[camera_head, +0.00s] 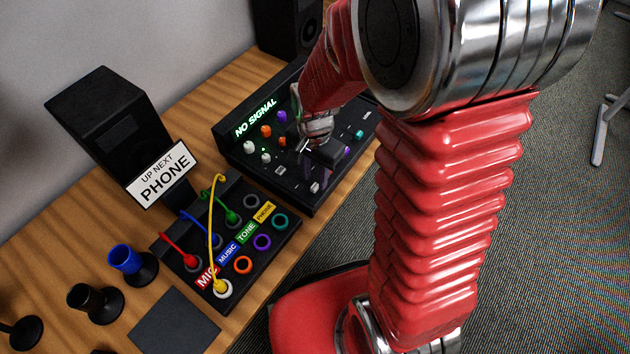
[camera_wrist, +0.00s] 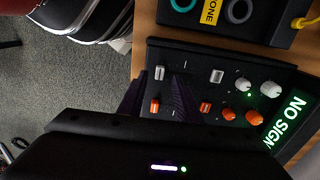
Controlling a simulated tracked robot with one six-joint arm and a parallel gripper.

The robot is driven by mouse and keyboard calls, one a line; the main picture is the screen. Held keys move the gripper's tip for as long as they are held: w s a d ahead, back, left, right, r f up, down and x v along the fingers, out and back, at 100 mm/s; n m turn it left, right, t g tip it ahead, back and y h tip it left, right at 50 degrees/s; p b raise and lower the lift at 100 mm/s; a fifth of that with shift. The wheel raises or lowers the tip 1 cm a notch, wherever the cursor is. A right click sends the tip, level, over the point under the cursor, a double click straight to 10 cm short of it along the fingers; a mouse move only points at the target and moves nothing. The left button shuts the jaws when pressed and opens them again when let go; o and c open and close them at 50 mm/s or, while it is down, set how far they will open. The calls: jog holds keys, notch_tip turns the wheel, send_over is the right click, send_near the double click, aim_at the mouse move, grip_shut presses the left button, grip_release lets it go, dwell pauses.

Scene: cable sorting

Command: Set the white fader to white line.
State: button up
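The black mixer (camera_head: 245,168) stands on the wooden desk. Its white fader cap (camera_wrist: 159,73) lies in the wrist view, away from the knobs; in the head view it is near the mixer's front edge (camera_head: 314,187). A small white line (camera_wrist: 185,65) is marked on the panel, knobward of the cap. A second, squarer white cap (camera_wrist: 217,76) sits closer to the knobs. My gripper (camera_wrist: 156,82) is above the panel, with dark fingers spread apart and nothing seen between them in its hold. In the head view the black gripper (camera_head: 331,153) covers part of the panel.
White knobs (camera_wrist: 271,89), orange knobs (camera_wrist: 254,117) and orange caps (camera_wrist: 205,107) crowd the panel. A lit NO SIGNAL display (camera_head: 256,118) is at its back. A patch box with a yellow cable (camera_head: 213,225) stands beside the mixer. A black speaker (camera_head: 287,28) is behind.

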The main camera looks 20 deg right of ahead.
aim_at(315, 186)
jog(key=shift+f, duration=1.7)
grip_shut()
